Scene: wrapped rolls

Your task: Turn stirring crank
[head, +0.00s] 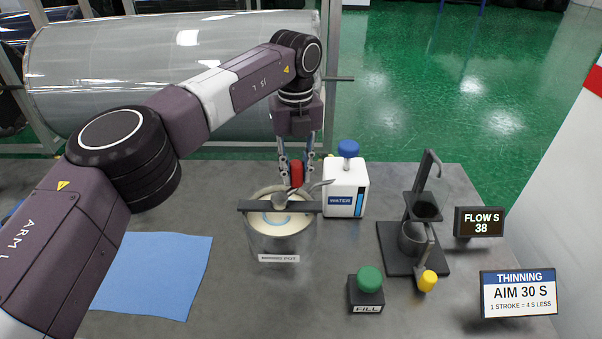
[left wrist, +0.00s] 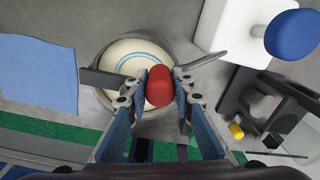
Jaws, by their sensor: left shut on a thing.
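The stirring crank has a red knob (head: 297,174), which also shows in the left wrist view (left wrist: 160,86). It stands above a pot (head: 281,240) of cream-coloured liquid with a dark bar across its top. My left gripper (head: 296,177) comes down from above and is shut on the red knob. In the left wrist view its two fingers (left wrist: 160,90) press the knob from both sides. The fingers hide part of the crank arm. My right gripper is not in view.
A white water bottle (head: 346,187) with a blue cap stands just behind right of the pot. A flow cup stand (head: 413,245), a green FILL button (head: 369,280) and two signs are at right. A blue cloth (head: 150,272) lies at left.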

